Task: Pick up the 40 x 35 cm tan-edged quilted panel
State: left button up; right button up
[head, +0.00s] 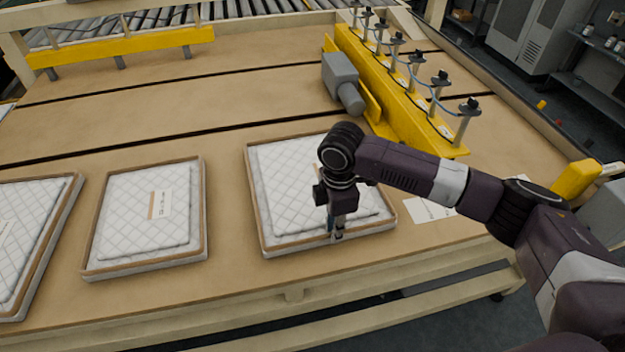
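Three white quilted panels with tan edges lie flat on the wooden table. The right panel (285,195) is under my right gripper (335,236). The middle panel (135,225) is smaller and carries a small label with a tan stripe. The left panel (25,235) is cut off by the picture's edge. The label print is too small to read, so I cannot tell which is 40 x 35 cm. My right gripper points down at the right panel's front edge; its wrist and arm hide part of that panel. I cannot tell whether its fingers are apart or touch the panel. My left gripper is out of view.
A yellow rail (400,90) with several spindles and a grey motor (342,82) stands behind the right panel. A white sheet (428,208) lies right of it. Another yellow bar (125,47) and rollers are at the back. The table's (230,285) front edge is close to the panels.

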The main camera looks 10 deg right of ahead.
jog(key=c, duration=0.3)
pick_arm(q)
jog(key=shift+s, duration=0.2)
pick_arm(e)
grip_shut()
jog(key=shift+r, duration=0.1)
